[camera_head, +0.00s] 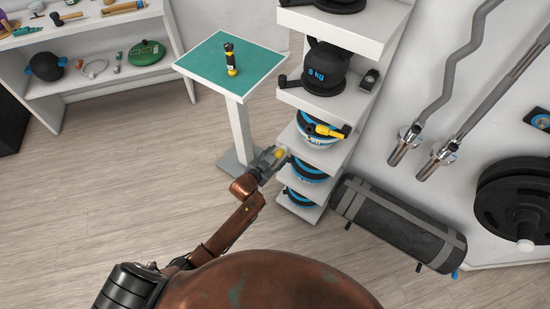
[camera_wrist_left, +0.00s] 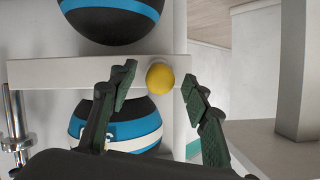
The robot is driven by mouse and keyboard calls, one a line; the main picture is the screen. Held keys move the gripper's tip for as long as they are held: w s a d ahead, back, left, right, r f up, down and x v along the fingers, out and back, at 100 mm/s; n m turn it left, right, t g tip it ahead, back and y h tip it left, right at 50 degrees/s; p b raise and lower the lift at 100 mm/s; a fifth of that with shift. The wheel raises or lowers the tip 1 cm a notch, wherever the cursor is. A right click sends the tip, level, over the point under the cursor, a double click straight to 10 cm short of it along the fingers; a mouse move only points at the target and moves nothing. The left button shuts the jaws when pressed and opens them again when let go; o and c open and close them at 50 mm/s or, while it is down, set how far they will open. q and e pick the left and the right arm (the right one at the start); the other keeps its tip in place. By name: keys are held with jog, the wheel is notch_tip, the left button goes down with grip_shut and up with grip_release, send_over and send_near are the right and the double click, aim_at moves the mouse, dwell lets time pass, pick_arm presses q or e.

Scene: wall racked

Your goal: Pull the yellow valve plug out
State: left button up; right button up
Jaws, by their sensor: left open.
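The yellow valve plug (camera_wrist_left: 159,77) shows in the left wrist view as a round yellow knob in front of a white shelf edge. In the head view a small yellow part (camera_head: 280,153) shows at the tip of my left gripper (camera_head: 274,157). In the left wrist view the two dark green fingers of my left gripper (camera_wrist_left: 159,73) are open, one on each side of the knob, with gaps between. I cannot tell how far the knob lies beyond the fingertips. The plug's stem and seat are hidden. My right gripper is not in view.
The white rack (camera_head: 340,42) holds several black and blue weights, and a yellow-handled tool (camera_head: 326,131) lies on one. A stand with a green top (camera_head: 205,60) is behind my left gripper, bearing a black and yellow object (camera_head: 230,60). The floor left is clear.

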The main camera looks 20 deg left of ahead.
pick_arm(q)
jog(key=shift+c, duration=0.6)
grip_shut()
dwell(0.3)
